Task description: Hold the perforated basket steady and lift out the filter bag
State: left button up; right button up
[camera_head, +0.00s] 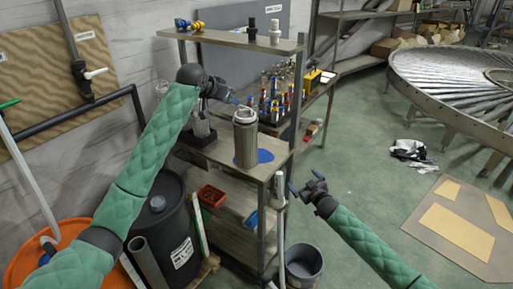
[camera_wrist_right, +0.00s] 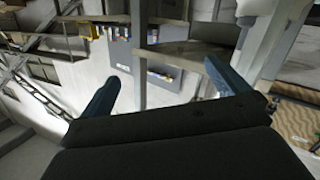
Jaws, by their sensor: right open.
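My right gripper (camera_head: 303,187) is open and empty, to the right of the shelf and lower than the basket. Its two blue fingers (camera_wrist_right: 160,85) stand wide apart in the right wrist view.
A blue round patch (camera_head: 265,156) lies beside the basket on the shelf top (camera_head: 222,152). Several small bottles (camera_head: 275,108) stand behind. A black drum (camera_head: 165,225) stands at left, a grey bucket (camera_head: 303,268) below my right gripper.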

aim_at(252, 143)
jog(key=w+a+r+n+y, duration=0.15)
jog(key=a+r, duration=0.25)
jog(key=r, duration=0.4)
jog(key=w+a+r+y, duration=0.3)
jog(key=r, duration=0.6)
jog(key=shift+m, duration=0.95)
jog(key=a, duration=0.4)
jog(key=a+f, duration=0.1)
jog(key=a, duration=0.6)
jog(key=shift+a+f, duration=0.35)
jog(key=shift+f, duration=0.05)
jog(key=shift+a, duration=0.35)
jog(key=shift+w+a, duration=0.2)
jog(key=shift+a, duration=0.05)
jog(key=shift+x, duration=3.55)
jog(key=shift+f, duration=0.1)
